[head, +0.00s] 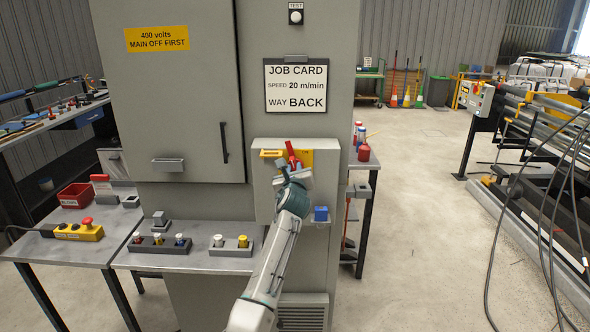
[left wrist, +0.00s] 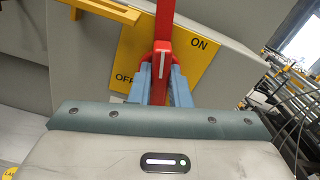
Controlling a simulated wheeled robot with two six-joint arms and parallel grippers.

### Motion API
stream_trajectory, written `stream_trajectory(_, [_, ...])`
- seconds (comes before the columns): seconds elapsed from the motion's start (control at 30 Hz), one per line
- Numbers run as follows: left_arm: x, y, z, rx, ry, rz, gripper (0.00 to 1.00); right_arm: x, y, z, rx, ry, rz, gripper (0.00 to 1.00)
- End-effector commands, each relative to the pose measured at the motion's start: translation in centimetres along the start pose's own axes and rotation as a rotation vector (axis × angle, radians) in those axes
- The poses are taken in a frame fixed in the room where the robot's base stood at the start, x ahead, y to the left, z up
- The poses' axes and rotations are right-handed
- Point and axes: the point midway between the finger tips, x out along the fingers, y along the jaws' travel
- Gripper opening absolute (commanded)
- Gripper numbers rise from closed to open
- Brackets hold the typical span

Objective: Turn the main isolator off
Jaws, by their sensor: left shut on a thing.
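The main isolator is a grey box (head: 264,190) on the front of the tall cabinet, with a yellow plate (head: 305,157) and a red handle (head: 291,152). In the left wrist view the red handle (left wrist: 163,30) crosses the yellow plate (left wrist: 190,52), with OFF to its left and ON to its upper right. My left gripper (head: 296,170) is at the handle. Its blue fingers (left wrist: 159,88) are shut on the handle from both sides. My right gripper is in neither view.
A yellow bracket (head: 271,153) sticks out left of the handle. A blue padlock-like block (head: 321,214) sits at lower right of the box. A grey shelf (head: 190,262) with selector switches stands at lower left. A job card (head: 295,86) hangs above. Open floor (head: 420,230) lies to the right.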

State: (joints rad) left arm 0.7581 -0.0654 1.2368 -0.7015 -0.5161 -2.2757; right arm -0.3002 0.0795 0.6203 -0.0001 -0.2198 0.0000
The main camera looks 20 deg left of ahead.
Motion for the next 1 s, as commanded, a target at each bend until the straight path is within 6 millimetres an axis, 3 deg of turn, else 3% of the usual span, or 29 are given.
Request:
stream_trajectory(0.47, [0.0, 0.4, -0.2, -0.453, 0.0, 0.001, 0.0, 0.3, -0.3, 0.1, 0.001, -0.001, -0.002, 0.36])
stream_trajectory(1.0, [0.0, 0.8, -0.7, -0.959, 0.0, 0.001, 0.0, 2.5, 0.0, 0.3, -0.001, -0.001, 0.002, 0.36])
